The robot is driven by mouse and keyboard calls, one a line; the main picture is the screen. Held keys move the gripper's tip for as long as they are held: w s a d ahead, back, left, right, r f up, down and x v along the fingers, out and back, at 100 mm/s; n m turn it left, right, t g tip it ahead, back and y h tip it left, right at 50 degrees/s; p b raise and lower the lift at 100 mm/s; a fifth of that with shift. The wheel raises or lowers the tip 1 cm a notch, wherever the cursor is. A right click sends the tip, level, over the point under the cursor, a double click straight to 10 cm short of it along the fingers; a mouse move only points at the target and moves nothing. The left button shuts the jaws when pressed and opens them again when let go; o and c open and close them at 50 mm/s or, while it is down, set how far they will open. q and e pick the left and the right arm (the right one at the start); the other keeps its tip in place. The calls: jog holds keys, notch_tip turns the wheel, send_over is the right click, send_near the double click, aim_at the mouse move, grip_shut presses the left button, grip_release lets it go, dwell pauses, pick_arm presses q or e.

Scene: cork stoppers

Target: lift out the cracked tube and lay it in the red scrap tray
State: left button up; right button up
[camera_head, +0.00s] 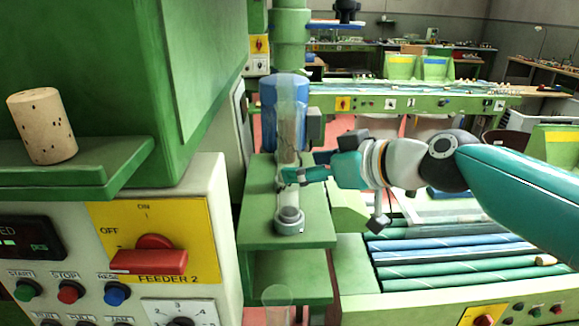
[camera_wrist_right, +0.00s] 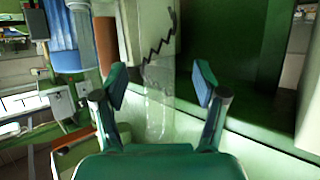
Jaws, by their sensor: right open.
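The cracked tube (camera_head: 291,128) is clear and stands upright above a grey ring-shaped seat (camera_head: 289,220) on a green shelf. In the right wrist view the tube (camera_wrist_right: 160,105) shows a black zigzag crack in its upper part. My right gripper (camera_head: 291,177) is at the tube's lower part, coming from the right. In the wrist view its open fingers (camera_wrist_right: 162,84) stand on either side of the tube, with gaps visible. The fingers hide part of the tube in the head view. I cannot make out the red scrap tray. My left gripper is not in view.
A blue cylinder (camera_head: 269,105) stands close behind the tube. A green machine with a control panel (camera_head: 150,250) is close on the left, with a cork (camera_head: 42,126) on its ledge. Rollers (camera_head: 455,248) lie right. Another clear tube-like piece (camera_head: 277,302) shows below.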

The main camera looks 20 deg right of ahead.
jog(key=p+x, duration=0.1)
jog(key=x, duration=0.4)
jog(key=shift+w+f, duration=0.1)
jog(key=shift+w, duration=0.1)
jog(key=shift+d, duration=0.1)
jog(key=c, duration=1.3)
